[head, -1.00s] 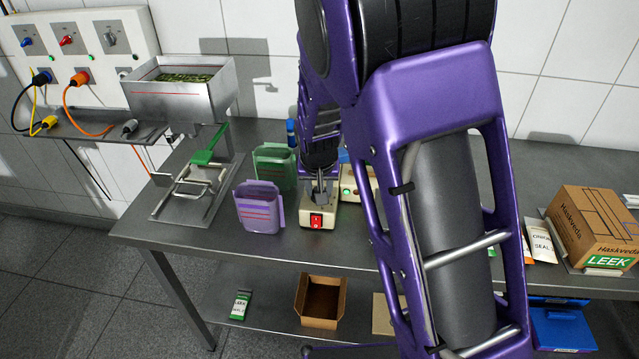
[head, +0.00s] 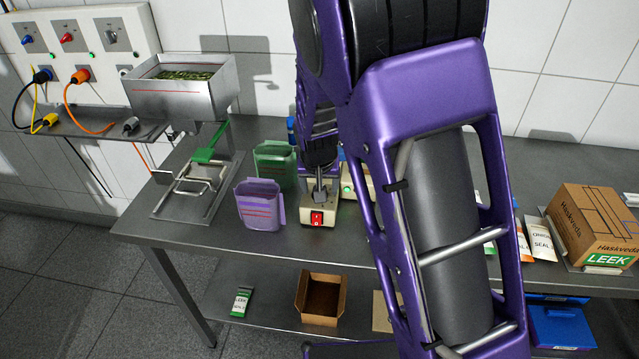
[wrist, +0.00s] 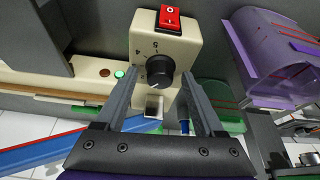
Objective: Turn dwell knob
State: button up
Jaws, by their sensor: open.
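The dwell knob (wrist: 159,73) is a round black dial with a numbered scale on the cream front of a small machine (wrist: 181,52). In the wrist view it lies between and beyond the fingers of my gripper (wrist: 158,80), which are spread apart, one on each side. I cannot tell whether either finger touches the knob. A red switch (wrist: 170,18) sits beside it on the same box. In the head view the box with the red switch (head: 317,218) stands on the table, and my gripper (head: 320,188) is over it; the knob is hidden there.
A purple pouch holder (head: 260,205) and a green one (head: 274,165) stand just left of the box. A metal hopper (head: 182,85) is farther left. A cardboard LEEK carton (head: 590,215) is at the right. The table's front edge is clear.

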jog(key=v, duration=1.7)
jog(key=shift+r, duration=0.15)
jog(key=shift+s, duration=0.1)
